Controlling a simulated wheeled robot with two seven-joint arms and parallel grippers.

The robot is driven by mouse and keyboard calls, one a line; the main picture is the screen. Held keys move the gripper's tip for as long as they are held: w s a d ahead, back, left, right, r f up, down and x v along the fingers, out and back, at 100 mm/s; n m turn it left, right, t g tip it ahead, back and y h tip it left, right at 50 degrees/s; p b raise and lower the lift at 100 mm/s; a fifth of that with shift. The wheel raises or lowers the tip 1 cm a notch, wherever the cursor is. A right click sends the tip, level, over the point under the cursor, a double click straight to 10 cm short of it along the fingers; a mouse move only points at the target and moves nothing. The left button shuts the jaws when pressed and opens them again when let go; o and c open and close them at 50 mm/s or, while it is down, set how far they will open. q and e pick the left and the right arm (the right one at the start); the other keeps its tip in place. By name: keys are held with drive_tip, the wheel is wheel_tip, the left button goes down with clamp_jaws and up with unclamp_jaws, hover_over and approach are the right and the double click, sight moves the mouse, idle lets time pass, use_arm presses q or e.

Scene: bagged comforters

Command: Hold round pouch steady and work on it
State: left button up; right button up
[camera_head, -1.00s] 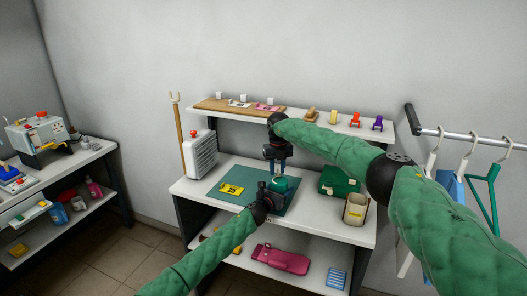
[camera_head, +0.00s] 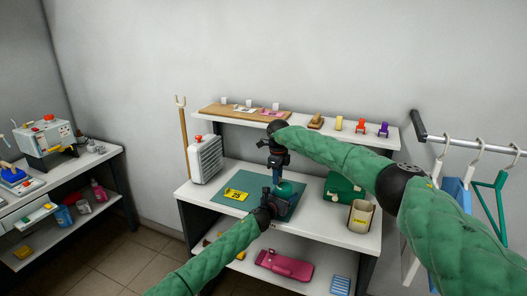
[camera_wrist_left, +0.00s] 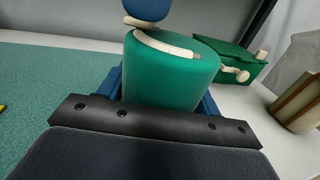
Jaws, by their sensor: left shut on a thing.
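The round pouch (camera_head: 286,189) is green and stands on the teal mat on the table. In the left wrist view the pouch (camera_wrist_left: 175,75) shows a cream zip band curving along its top edge. My left gripper (camera_head: 275,200) is shut on the pouch, with blue fingers (camera_wrist_left: 208,105) on its sides. My right gripper (camera_head: 280,174) points down just above the pouch. A blue rounded part of it (camera_wrist_left: 147,9) seems to show at the zip band in the wrist view. Whether its fingers are shut on anything cannot be made out.
A green box (camera_head: 343,188) and a cream bin (camera_head: 360,216) stand to the right. A white heater-like unit (camera_head: 206,159) stands at the left. A raised shelf (camera_head: 300,117) runs behind.

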drive_tip(key=n, duration=0.2)
drive_tip(key=s+n, duration=0.1)
drive_tip(key=n, duration=0.2)
drive_tip(key=shift+s+n, duration=0.2)
drive_tip(key=shift+n, duration=0.1)
drive_tip(key=n, duration=0.3)
drive_tip(key=s+n, duration=0.1)
drive_tip(key=n, duration=0.1)
drive_tip(key=shift+d, duration=0.25)
wheel_tip(320, 180, up, 12)
drive_tip(key=s+a+r+m+y, duration=0.1)
drive_tip(key=a+m+y, duration=0.1)
drive_tip(key=a+m, duration=0.3)
drive_tip(key=shift+s+a+m+t+y, duration=0.2)
drive_tip(key=shift+a+m+t+y, duration=0.2)
drive_tip(key=shift+m, duration=0.1)
